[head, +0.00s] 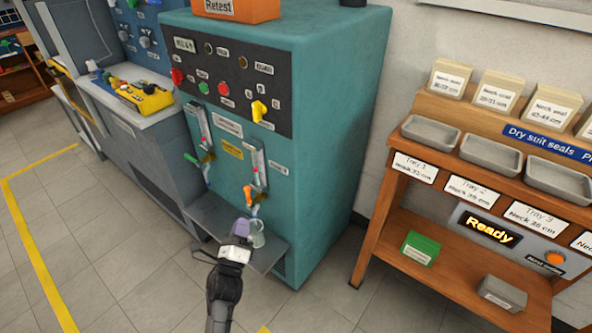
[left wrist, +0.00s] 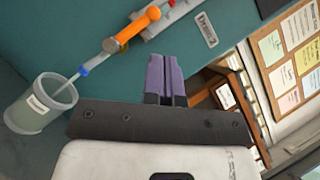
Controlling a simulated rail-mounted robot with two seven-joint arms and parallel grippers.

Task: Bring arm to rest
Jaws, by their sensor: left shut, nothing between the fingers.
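My left arm comes up from the bottom of the head view. My left gripper (head: 242,227) is shut and empty, low in front of the teal testbench (head: 327,150). In the left wrist view its purple fingers (left wrist: 167,76) are pressed together. A translucent labelled cup (left wrist: 42,105) stands beside the fingers, apart from them, and also shows in the head view (head: 258,240). A thin tube runs from the cup to an orange fitting (left wrist: 137,29) on the bench front. My right gripper is in neither view.
A grey shelf (head: 205,218) juts from the bench near the gripper. An orange Retest box (head: 236,9) sits on top of the bench. On the right, a wooden rack (head: 400,203) holds metal trays (head: 431,132), a Ready display (head: 488,229) and a green box (head: 420,248). The tiled floor at left is clear.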

